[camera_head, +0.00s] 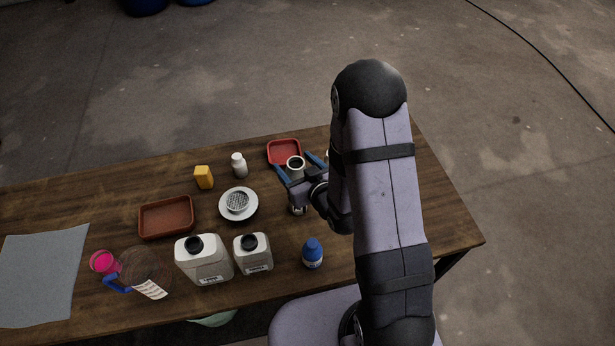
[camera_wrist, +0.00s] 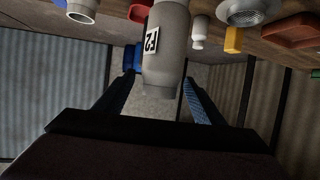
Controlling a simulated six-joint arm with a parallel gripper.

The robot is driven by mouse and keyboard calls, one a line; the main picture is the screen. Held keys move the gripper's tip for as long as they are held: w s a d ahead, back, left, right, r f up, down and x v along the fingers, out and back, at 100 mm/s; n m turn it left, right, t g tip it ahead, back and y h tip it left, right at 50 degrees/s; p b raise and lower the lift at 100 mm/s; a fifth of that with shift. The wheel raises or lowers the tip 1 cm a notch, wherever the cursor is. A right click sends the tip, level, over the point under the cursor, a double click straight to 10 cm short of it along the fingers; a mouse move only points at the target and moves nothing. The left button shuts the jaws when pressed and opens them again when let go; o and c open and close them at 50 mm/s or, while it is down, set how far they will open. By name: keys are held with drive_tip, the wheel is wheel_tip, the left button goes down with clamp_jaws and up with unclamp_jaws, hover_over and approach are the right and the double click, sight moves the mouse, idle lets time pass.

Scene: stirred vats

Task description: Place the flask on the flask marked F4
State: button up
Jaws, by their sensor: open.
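A grey flask (camera_head: 296,163) with a dark open mouth stands between the blue fingers of my gripper (camera_head: 299,168). In the wrist view the flask (camera_wrist: 166,45) hangs down in the picture between the spread fingers of my gripper (camera_wrist: 158,82). Its white label seems to end in a 2; I cannot read it surely. My gripper is open around the flask, and I cannot tell whether either finger touches it. Another pale cylinder (camera_wrist: 82,10), perhaps a flask, stands apart in the wrist view; no mark shows on it. I see no readable F4 mark.
A red tray (camera_head: 271,148) lies just behind the fingers. A white bottle (camera_head: 239,167), yellow block (camera_head: 204,178), strainer on a plate (camera_head: 238,204), brown tray (camera_head: 166,233), two capped jugs (camera_head: 203,262) and blue-capped bottle (camera_head: 313,256) stand left and in front. My arm hides the table's right part.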

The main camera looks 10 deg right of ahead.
drive_tip(key=v, duration=0.1)
drive_tip(key=p+v, duration=0.1)
drive_tip(key=shift+s+d+r, duration=0.1)
drive_tip(key=shift+s+r, duration=0.1)
drive_tip(key=shift+r, duration=0.15)
drive_tip(key=p+v, duration=0.2)
drive_tip(key=p, duration=0.2)
drive_tip(key=shift+s+r, duration=0.1)
drive_tip(key=p+v, duration=0.3)
drive_tip(key=p, duration=0.1)
drive_tip(key=shift+s+d, duration=0.1)
drive_tip(key=shift+s, duration=0.05)
